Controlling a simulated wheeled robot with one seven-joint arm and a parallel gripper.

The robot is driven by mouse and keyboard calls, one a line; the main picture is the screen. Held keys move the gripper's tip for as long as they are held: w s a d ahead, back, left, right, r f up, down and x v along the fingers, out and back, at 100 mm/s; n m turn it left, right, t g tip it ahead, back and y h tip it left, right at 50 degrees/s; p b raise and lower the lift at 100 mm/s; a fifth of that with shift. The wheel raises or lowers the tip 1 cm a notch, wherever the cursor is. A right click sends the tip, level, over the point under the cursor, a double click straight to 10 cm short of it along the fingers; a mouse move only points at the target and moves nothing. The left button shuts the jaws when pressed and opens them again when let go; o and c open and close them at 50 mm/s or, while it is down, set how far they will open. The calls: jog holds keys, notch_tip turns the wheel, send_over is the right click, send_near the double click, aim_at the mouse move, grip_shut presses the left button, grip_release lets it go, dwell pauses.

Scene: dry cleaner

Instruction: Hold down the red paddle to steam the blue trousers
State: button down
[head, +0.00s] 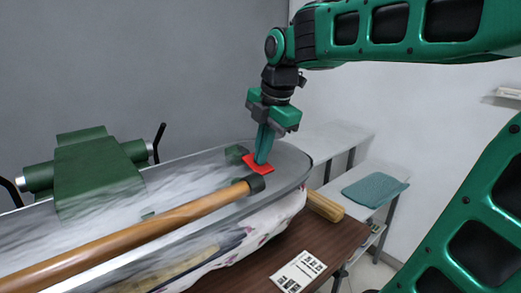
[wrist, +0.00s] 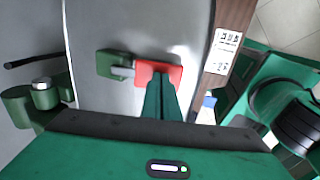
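The red paddle (head: 252,160) is at the right end of the press's grey metal top (head: 215,170). My gripper (head: 261,161) points down with its green fingers together, tips at the paddle and seemingly touching it. In the wrist view the shut fingers (wrist: 160,80) overlap the red paddle (wrist: 145,73), and nothing shows between them. Whether the paddle is pushed down is hard to tell. Cloth with a pale floral pattern (head: 270,226) and dark patches shows below the top's edge. I cannot make out the blue trousers clearly.
A wooden bar (head: 150,232) with a dark end cap runs along the press front. A green hinge block (head: 95,170) stands at the left. A brown table (head: 330,238) holds a printed card (head: 298,270) and a brush (head: 325,206). A folded teal cloth (head: 375,189) lies on a side shelf.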

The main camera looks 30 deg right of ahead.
jog(key=shift+r, duration=0.7)
jog(key=shift+a+r, duration=0.1)
jog(key=shift+r, duration=0.25)
jog(key=w+v, duration=0.2)
jog(key=v, duration=1)
jog(key=shift+r, duration=0.7)
jog(key=shift+a, duration=0.1)
jog(key=s+d+f+m+g, duration=0.1)
jog(key=s+d+f+m, duration=0.2)
jog(key=s+f+m, duration=0.4)
jog(key=s+d+f+m+g, duration=0.1)
jog(key=s+d+f+m, duration=0.1)
jog(key=s+f+m, duration=0.5)
jog(key=s+d+f+m+g, duration=0.1)
jog(key=s+d+f+m, duration=0.2)
jog(key=s+f+m, duration=0.4)
notch_tip(320, 180, down, 10)
jog(key=m, duration=0.5)
jog(key=shift+d+m, duration=0.3)
jog(key=shift+d, duration=0.05)
jog(key=shift+f, duration=0.1)
